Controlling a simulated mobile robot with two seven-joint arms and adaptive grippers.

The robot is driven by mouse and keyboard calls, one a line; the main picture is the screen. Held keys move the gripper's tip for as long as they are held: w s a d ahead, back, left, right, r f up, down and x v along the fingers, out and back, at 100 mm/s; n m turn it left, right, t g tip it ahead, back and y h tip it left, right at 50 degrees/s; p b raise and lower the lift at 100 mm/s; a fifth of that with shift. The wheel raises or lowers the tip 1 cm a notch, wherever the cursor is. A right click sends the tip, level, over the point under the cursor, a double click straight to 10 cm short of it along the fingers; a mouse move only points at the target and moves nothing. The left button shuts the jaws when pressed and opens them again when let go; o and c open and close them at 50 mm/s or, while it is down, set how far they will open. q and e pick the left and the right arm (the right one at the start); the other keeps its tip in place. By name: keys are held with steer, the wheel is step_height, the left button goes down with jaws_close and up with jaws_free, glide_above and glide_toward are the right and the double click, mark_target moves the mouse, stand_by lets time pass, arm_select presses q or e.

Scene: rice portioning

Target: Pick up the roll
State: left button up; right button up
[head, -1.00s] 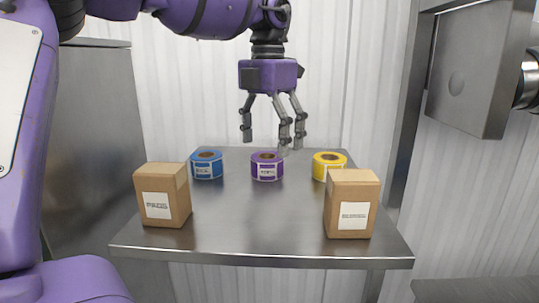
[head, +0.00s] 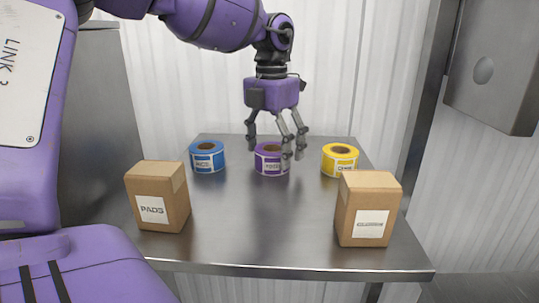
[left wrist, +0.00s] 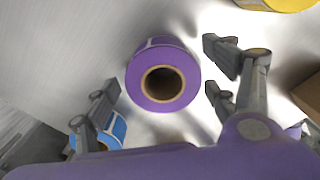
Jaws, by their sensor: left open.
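Three label rolls stand upright in a row on the metal table. The blue roll (head: 207,158) is on the left, the purple roll (head: 268,162) in the middle and the yellow roll (head: 340,158) on the right. My left gripper (head: 275,152) is open, with its fingers pointing down at the purple roll and partly covering it in the head view. In the left wrist view the purple roll (left wrist: 163,78) lies between and ahead of the spread fingers, with clear space on both sides. The blue roll (left wrist: 112,130) is partly hidden behind a finger. My right gripper is out of view.
A cardboard box labelled PADS (head: 158,197) stands at the front left of the table (head: 265,235). Another labelled box (head: 367,210) stands at the front right. The table middle between them is clear. A corrugated wall is behind.

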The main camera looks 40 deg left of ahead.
arm_select(q)
steer(key=shift+f, duration=0.5)
steer(key=shift+c, duration=0.3)
steer(key=c, duration=1.1)
steer(key=shift+c, duration=0.6)
steer(key=shift+r, duration=0.15)
